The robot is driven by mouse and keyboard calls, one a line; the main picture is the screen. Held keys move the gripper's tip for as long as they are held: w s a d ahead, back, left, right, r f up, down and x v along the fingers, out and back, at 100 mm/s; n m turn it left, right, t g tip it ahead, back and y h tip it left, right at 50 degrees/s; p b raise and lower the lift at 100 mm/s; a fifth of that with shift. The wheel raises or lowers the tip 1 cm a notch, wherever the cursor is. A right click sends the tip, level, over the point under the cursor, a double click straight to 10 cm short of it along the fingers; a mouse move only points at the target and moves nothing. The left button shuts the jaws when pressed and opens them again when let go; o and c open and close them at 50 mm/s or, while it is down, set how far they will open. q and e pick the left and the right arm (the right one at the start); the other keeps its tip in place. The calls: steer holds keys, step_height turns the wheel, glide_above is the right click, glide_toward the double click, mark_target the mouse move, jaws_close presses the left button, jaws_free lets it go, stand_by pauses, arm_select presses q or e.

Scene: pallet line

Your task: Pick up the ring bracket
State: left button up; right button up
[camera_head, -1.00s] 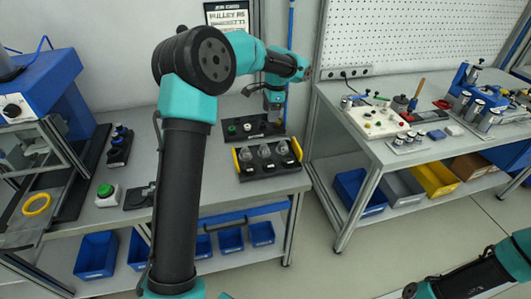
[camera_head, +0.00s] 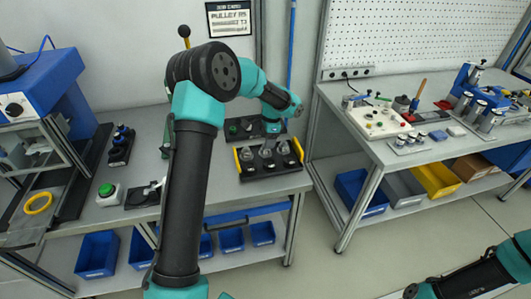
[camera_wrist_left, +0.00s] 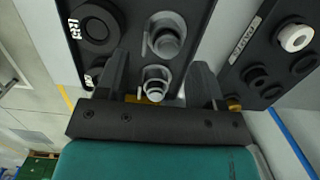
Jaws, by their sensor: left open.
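A dark tray (camera_head: 270,173) with yellow end handles stands on the left bench and holds several silver parts. In the left wrist view, one silver ring-shaped part (camera_wrist_left: 165,38) stands on the tray. Another, smaller-looking silver ring part (camera_wrist_left: 156,82) lies between my fingers. I cannot tell for certain which is the ring bracket. My left gripper (camera_wrist_left: 158,88) is open, its two dark fingers on either side of the nearer part, with no grip visible. In the head view, my left gripper (camera_head: 270,141) is over the tray, partly hidden.
A second dark holder (camera_head: 240,128) stands behind the tray, close to my left gripper. A green button box (camera_head: 107,194) and a black fixture (camera_head: 119,147) are farther left. The right bench (camera_head: 375,150) carries several tools and parts.

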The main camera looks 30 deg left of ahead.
arm_select(q)
steer(key=shift+f, duration=0.1)
steer(key=shift+s+a+f, duration=0.1)
steer(key=shift+a+f, duration=0.1)
steer(key=shift+f, duration=1.05)
steer(key=shift+s+a+f, duration=0.1)
steer(key=shift+a+f, duration=0.1)
steer(key=shift+f, duration=1)
steer(key=shift+c, duration=0.3)
steer(key=c, duration=0.7)
steer(key=shift+w+r, duration=0.1)
steer(key=shift+r, duration=1.6)
steer(key=shift+s+d+r, duration=0.15)
steer(key=shift+s+d, duration=0.05)
steer(key=shift+s, duration=0.1)
steer(key=s+d, duration=0.2)
steer(key=s, duration=0.2)
steer(key=s+d+r, duration=0.1)
steer(key=s+d, duration=0.2)
steer(key=s, duration=0.1)
steer(key=s+d, duration=0.3)
steer(key=s, duration=0.2)
steer(key=shift+s+r, duration=0.1)
steer(key=shift+r, duration=0.05)
